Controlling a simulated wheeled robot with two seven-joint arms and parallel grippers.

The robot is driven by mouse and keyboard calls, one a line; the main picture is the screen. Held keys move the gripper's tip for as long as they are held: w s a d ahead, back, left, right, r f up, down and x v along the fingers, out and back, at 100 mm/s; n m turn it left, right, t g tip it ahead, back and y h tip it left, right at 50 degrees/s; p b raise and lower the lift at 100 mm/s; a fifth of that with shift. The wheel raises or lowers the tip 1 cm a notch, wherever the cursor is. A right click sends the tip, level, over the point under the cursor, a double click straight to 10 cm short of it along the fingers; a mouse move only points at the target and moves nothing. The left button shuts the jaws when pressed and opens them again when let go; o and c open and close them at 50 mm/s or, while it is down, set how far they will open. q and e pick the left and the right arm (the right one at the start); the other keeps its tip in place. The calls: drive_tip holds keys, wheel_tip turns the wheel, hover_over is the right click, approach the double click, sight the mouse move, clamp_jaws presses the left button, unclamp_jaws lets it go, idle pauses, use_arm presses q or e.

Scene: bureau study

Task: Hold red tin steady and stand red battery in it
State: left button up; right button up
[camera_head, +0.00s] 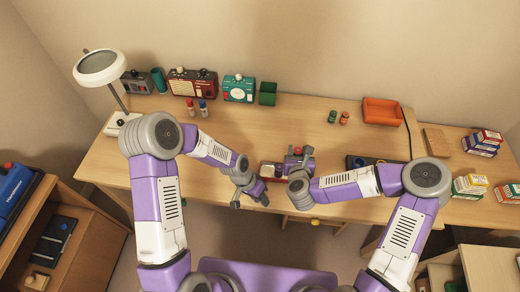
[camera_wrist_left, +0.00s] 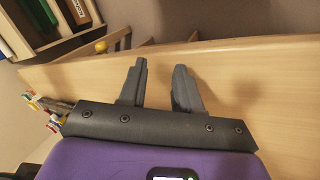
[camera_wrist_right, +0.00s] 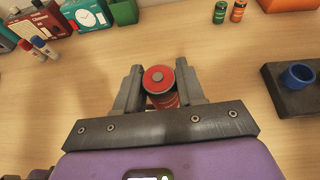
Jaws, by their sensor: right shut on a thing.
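The red battery (camera_wrist_right: 159,77) is upright between the fingers of my right gripper (camera_wrist_right: 160,88), its round red top and grey centre facing the right wrist camera. In the head view my right gripper (camera_head: 298,155) is above the front middle of the desk. A red-rimmed container (camera_head: 266,168) lies by the desk's front edge, between the two grippers and partly hidden; I cannot tell whether it is the red tin. My left gripper (camera_head: 251,196) is open and empty at the front edge, left of that container. Its parted fingers (camera_wrist_left: 160,90) show bare desk between them.
Radios (camera_head: 193,83), a teal device (camera_head: 239,88) and a green box (camera_head: 267,94) stand along the back. Small green (camera_head: 332,116) and orange (camera_head: 345,118) cylinders stand before an orange bin (camera_head: 381,112). A blue ring (camera_wrist_right: 298,75) sits on a dark block (camera_wrist_right: 292,98) at right. The desk's middle is clear.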

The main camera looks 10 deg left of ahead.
use_arm(q)
drive_tip(key=w+r, duration=0.1)
drive_tip(key=w, duration=0.1)
drive_tip(key=w+r+n+y, duration=0.1)
drive_tip(key=w+r, duration=0.1)
drive_tip(key=w, duration=0.1)
drive_tip(key=w+a+r+n+y, duration=0.1)
drive_tip(key=w, duration=0.2)
drive_tip(key=shift+r, duration=0.25)
drive_tip(key=w+r+n+t+y, duration=0.1)
drive_tip(key=w+r+n+y, duration=0.2)
drive_tip(key=w+r, duration=0.25)
drive_tip(key=f, duration=1.1)
drive_tip(key=shift+s+a, duration=0.1)
drive_tip(key=shift+a, duration=0.3)
drive_tip(key=shift+c, duration=0.5)
clamp_jaws()
